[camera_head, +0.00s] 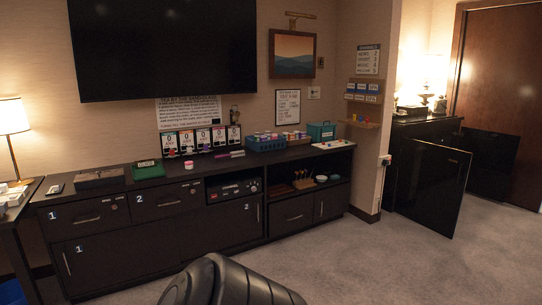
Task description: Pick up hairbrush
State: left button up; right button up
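I cannot make out a hairbrush for certain in the head view; the small items on the counter and shelves are too small to tell apart. The long black cabinet (130,245) along the wall carries many small objects on its top and in its open shelves. Neither of my grippers is in view.
On the counter stand a green box (148,170), a row of cards (203,139), a blue basket (266,144) and a teal case (321,131). A lamp (12,116) stands at left. A black panel (430,187) juts out at right. Grey carpet (400,265) is clear.

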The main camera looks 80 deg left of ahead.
aim_at(237, 154)
jog(key=u, duration=2.45)
jog(key=i, duration=1.3)
jog(key=z, duration=0.5)
jog(key=i, duration=2.55)
jog(key=u, duration=1.25)
jog(key=i, duration=1.15)
jog(key=u, duration=1.2)
